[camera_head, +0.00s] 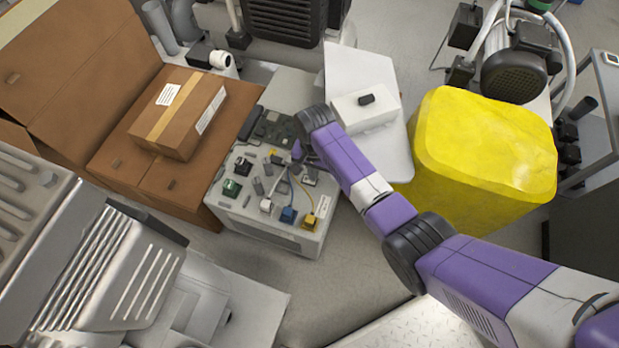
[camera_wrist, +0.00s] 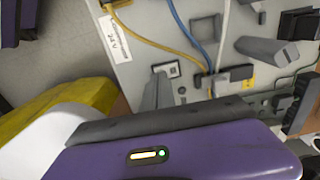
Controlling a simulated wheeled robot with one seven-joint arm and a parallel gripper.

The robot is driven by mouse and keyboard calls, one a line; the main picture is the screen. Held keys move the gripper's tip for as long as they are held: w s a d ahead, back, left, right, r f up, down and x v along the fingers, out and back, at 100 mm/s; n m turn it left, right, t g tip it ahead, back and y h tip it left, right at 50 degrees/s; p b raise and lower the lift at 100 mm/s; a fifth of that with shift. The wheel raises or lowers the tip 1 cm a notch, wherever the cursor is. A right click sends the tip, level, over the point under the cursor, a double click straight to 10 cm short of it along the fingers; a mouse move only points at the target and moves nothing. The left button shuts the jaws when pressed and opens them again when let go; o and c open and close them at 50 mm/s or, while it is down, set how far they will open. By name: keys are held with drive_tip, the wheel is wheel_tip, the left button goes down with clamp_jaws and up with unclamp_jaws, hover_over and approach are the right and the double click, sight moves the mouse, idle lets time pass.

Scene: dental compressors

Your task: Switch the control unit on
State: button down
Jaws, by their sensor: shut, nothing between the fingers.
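The control unit appears to be the grey box (camera_head: 290,236) with a circuit board, connectors and blue and yellow wires on its top. The wrist view shows its pale panel (camera_wrist: 140,82) close up, with a white label (camera_wrist: 116,40). A small square switch-like part (camera_wrist: 172,68) sits in the panel; I cannot read its position. My gripper (camera_head: 299,151) is over the upper right part of the unit, its jaws shut and empty. In the wrist view a grey tapered tip (camera_wrist: 156,90) reaches to this part; I cannot tell whether it touches.
A cardboard box (camera_head: 180,113) stands on a larger carton (camera_head: 110,160) to the left. A white box with a black knob (camera_head: 365,118) and a yellow bin (camera_head: 485,150) stand to the right. Black compressor parts (camera_head: 285,22) are behind. Grey floor shows in front.

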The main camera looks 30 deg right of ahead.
drive_tip(key=shift+f, duration=0.1)
idle(0.4)
wheel_tip(320, 180, up, 7)
drive_tip(key=p, duration=0.7)
idle(0.3)
drive_tip(key=shift+w, duration=0.1)
idle(0.4)
